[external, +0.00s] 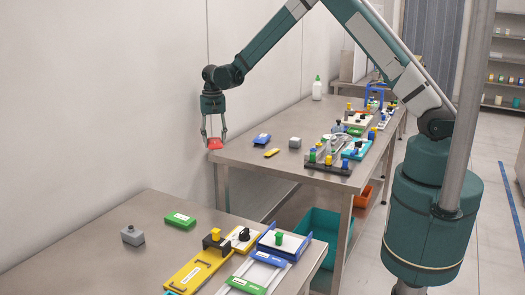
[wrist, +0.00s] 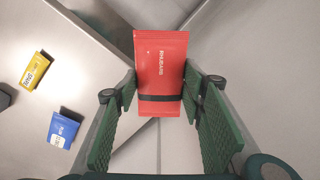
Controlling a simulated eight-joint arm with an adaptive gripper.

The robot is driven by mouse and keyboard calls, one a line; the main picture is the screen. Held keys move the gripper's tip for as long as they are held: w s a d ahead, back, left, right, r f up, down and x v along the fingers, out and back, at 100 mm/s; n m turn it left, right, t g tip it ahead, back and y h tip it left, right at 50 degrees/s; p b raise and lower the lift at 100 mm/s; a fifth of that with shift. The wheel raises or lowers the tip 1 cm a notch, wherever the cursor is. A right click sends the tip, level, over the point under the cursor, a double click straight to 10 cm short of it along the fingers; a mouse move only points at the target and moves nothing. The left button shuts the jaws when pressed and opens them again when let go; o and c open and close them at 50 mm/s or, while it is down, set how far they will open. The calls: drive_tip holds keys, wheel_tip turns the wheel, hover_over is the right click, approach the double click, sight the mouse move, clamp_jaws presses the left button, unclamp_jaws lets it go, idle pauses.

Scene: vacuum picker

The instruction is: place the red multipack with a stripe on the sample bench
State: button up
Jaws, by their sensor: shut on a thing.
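The red multipack (wrist: 160,62) has a dark stripe across it and white lettering, seen in the wrist view. My gripper (wrist: 160,92) is shut on it, with one finger on each long side near the stripe. In the external view the red multipack (external: 215,144) hangs below my gripper (external: 214,138), near the left corner of the far steel bench (external: 238,157). A second steel bench (external: 90,245) stands in front. I cannot tell which bench is the sample bench.
On the far bench lie a blue pack (external: 262,139), a yellow pack (external: 272,153) and a grey block (external: 295,142), with several fixtures to the right. The near bench holds a green pack (external: 180,219), a grey block (external: 132,235) and trays. Its left part has bare room.

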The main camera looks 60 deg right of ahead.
drive_tip(key=s+a+r+n+b, duration=0.1)
drive_tip(key=s+a+n+b, duration=0.15)
drive_tip(key=a, duration=1.95)
drive_tip(key=s+a+n+b, duration=0.1)
drive_tip(key=s+a+n, duration=0.15)
drive_tip(key=a, duration=1.85)
drive_tip(key=s+a+n+b, duration=0.1)
drive_tip(key=s+a, duration=0.5)
drive_tip(key=a, duration=0.5)
drive_tip(key=s+a+r+n+b, duration=0.1)
drive_tip(key=s+a+n, duration=0.1)
drive_tip(key=s+a, duration=0.5)
drive_tip(key=s+a+r+n+b, duration=0.1)
drive_tip(key=s+a, duration=0.6)
drive_tip(key=a, duration=1)
drive_tip(key=shift+s+a+r+n+b, duration=0.15)
drive_tip(key=shift+s+a+n+b, duration=0.1)
drive_tip(key=shift+n+b, duration=0.25)
hover_over(127, 281)
drive_tip(key=shift+f, duration=3.15)
drive_tip(key=shift+f, duration=1.85)
drive_tip(key=shift+f, duration=0.15)
